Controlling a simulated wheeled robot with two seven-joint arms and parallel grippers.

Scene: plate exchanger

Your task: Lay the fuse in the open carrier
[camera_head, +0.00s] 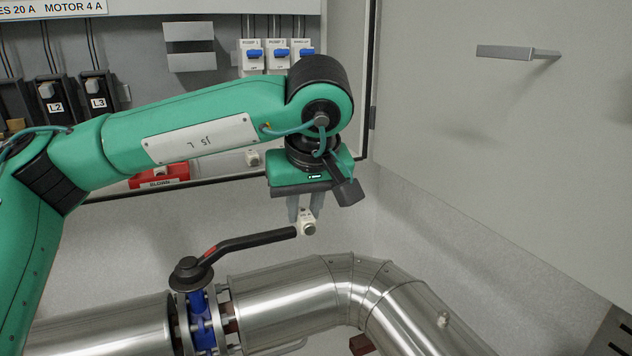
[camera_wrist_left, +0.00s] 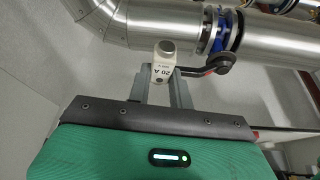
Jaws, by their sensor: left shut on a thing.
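My left gripper (camera_head: 305,212) is shut on a small white fuse (camera_head: 308,226) and holds it in the air above the steel pipe, near the valve handle's tip. In the left wrist view the fuse (camera_wrist_left: 161,70) carries a "20 A" label and sits between the two grey fingers (camera_wrist_left: 163,82). Black fuse carriers marked L2 (camera_head: 56,106) and L3 (camera_head: 99,102) are on the panel at the far left, well away from the gripper. Another black carrier (camera_head: 12,100) is cut by the left edge. My right gripper is out of view.
A steel pipe (camera_head: 285,300) with a black valve handle (camera_head: 250,241) runs below the gripper. Blue-switched breakers (camera_head: 278,56) are on the panel behind my arm. A red holder (camera_head: 160,176) is below my arm. An open cabinet door (camera_head: 480,130) fills the right.

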